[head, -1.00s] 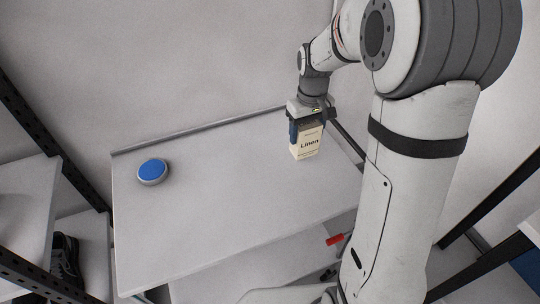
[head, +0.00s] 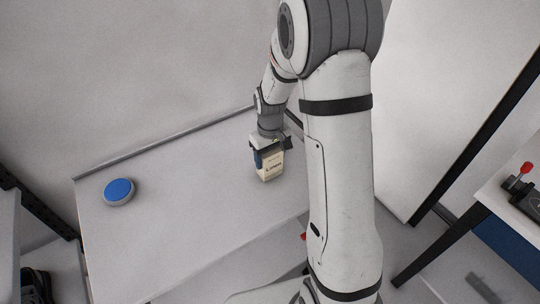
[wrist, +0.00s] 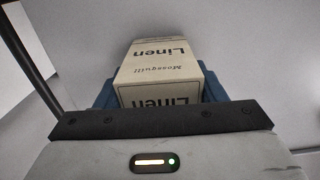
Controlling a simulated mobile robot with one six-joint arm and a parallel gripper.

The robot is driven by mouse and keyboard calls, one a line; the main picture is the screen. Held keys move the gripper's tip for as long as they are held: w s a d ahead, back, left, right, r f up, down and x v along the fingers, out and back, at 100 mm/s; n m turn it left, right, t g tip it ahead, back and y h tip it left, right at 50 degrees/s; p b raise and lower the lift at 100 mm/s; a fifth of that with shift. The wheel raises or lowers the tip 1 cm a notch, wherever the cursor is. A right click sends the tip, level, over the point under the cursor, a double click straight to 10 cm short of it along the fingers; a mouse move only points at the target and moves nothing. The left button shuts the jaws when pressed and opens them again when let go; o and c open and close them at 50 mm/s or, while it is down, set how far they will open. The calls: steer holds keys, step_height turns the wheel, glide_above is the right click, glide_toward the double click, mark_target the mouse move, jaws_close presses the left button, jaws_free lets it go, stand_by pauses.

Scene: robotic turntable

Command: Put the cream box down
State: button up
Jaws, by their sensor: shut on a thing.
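The cream box (head: 269,168) has the word "Linen" on it and hangs in my gripper (head: 270,158) over the right part of the white table (head: 170,200). I cannot tell whether its lower end touches the tabletop. In the wrist view the cream box (wrist: 165,68) sits between the blue fingers of my gripper (wrist: 160,95), with the "Linen" lettering facing the camera. My gripper is shut on it. Part of the table's right side is hidden behind my arm.
A round blue-topped turntable or button (head: 119,191) sits on the table's left part. The middle of the tabletop is clear. A wall stands behind the table. At the right is another table (head: 510,205) with a red-knobbed device (head: 524,172).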

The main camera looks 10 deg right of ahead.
steer(key=shift+f, duration=0.25)
steer(key=o, duration=1.1)
steer(key=shift+r, duration=0.1)
step_height(320, 180, up, 12)
steer(key=shift+r+b, duration=0.1)
steer(key=shift+b, duration=0.35)
steer(key=s+r+m+t, duration=0.1)
steer(key=s+r, duration=0.1)
steer(key=s, duration=0.5)
steer(key=s+r+m+t, duration=0.1)
steer(key=s+r, duration=0.1)
steer(key=s, duration=0.5)
steer(key=s+r+m+t, duration=0.1)
steer(key=s+r, duration=0.1)
steer(key=s, duration=0.5)
steer(key=shift+s+r+m, duration=0.15)
steer(key=shift+s+m, duration=0.05)
steer(key=shift+m, duration=0.1)
